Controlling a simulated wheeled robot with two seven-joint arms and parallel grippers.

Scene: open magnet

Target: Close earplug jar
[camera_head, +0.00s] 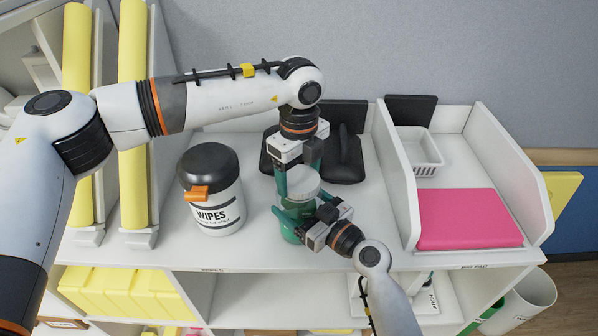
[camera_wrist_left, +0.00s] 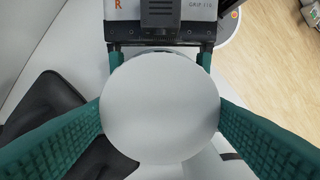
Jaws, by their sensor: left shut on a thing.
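My left gripper (camera_head: 298,178) comes down from above and is shut on the lid. In the left wrist view the lid (camera_wrist_left: 160,105) fills the space between its green fingers. My right gripper (camera_head: 297,211) comes in from the lower right, its green fingers closed around the jar body below the lid. The fingers hide much of the jar.
A white wipes canister (camera_head: 216,205) with a black cap stands left of the jar. A black stand (camera_head: 345,158) is behind it. On the right, a divided tray holds a pink pad (camera_head: 468,219) and a white basket (camera_head: 418,150). The shelf's front edge is close.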

